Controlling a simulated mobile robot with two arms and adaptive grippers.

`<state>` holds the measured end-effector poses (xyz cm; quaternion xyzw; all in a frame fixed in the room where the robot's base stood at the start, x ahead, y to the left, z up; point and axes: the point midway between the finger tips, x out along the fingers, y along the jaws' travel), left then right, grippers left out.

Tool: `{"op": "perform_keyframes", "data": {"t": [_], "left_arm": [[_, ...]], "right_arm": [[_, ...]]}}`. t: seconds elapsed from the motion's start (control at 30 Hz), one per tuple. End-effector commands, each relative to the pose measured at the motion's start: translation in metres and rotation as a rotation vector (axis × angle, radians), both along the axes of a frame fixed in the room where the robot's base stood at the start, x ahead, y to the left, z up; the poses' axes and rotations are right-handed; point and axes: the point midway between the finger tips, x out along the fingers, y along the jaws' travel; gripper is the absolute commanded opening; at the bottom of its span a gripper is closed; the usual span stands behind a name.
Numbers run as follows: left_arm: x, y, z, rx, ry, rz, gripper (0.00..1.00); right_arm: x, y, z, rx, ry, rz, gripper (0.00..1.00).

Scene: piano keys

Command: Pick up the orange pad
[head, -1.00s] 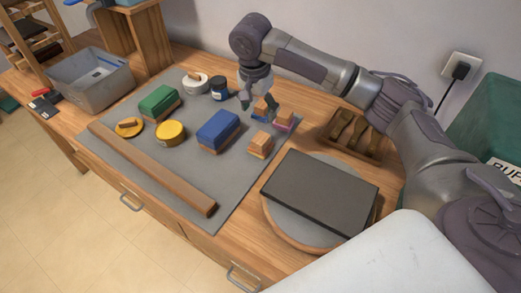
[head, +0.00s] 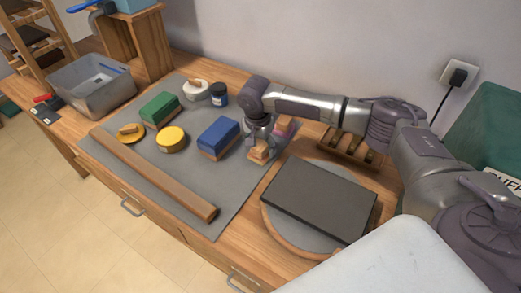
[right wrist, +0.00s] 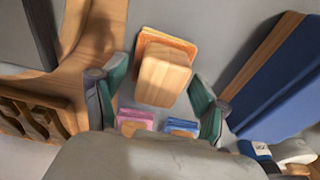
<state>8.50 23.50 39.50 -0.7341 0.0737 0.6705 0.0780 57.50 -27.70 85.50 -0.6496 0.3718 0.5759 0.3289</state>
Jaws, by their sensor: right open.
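The orange pad (right wrist: 150,37) is a small block with a wooden grip on top and a thin orange layer below. It rests on the grey mat and also shows in the head view (head: 258,154), partly hidden by my right gripper. My right gripper (right wrist: 158,84) is open, with its green-lined fingers on either side of the wooden grip. It points down over the pad, and I see a gap between the fingers and the block. My left gripper is not in view.
Pink (right wrist: 136,119) and blue (right wrist: 182,125) pads sit close by. A large blue block (head: 218,137) stands left of the orange pad. A dark slab (head: 320,198) lies on a round board to the right. A wooden rack (head: 350,147) stands behind.

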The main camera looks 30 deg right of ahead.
Motion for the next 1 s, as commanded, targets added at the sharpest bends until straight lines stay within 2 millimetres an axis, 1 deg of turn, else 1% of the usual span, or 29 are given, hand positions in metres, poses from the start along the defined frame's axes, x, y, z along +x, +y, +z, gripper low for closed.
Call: {"op": "perform_keyframes", "data": {"t": [0.17, 0.27, 0.5, 0.6, 0.77, 0.83, 0.93, 1.0], "left_arm": [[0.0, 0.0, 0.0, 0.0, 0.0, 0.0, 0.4], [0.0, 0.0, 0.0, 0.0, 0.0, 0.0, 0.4], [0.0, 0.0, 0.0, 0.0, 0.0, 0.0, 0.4], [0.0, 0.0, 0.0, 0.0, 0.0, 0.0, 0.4], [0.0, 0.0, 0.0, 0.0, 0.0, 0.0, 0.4], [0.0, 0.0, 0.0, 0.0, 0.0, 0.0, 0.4], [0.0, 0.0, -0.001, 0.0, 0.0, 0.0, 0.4], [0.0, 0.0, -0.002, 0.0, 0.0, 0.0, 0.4]], "right_arm": [[0.0, 0.0, 0.0, 0.0, 0.0, 0.001, 0.73], [0.0, 0.0, 0.0, 0.0, 0.0, 0.0, 0.58], [0.0, 0.0, 0.0, 0.0, 0.0, 0.0, 0.18], [0.0, 0.0, 0.0, 0.001, -0.001, 0.0, 0.03], [0.0, 0.0, 0.001, 0.001, -0.001, 0.0, 0.03], [0.001, 0.0, 0.004, 0.001, -0.002, 0.0, 0.02], [0.001, 0.0, 0.016, 0.002, -0.003, 0.0, 0.02], [0.001, 0.0, 0.028, 0.001, -0.004, -0.001, 0.02]]}}
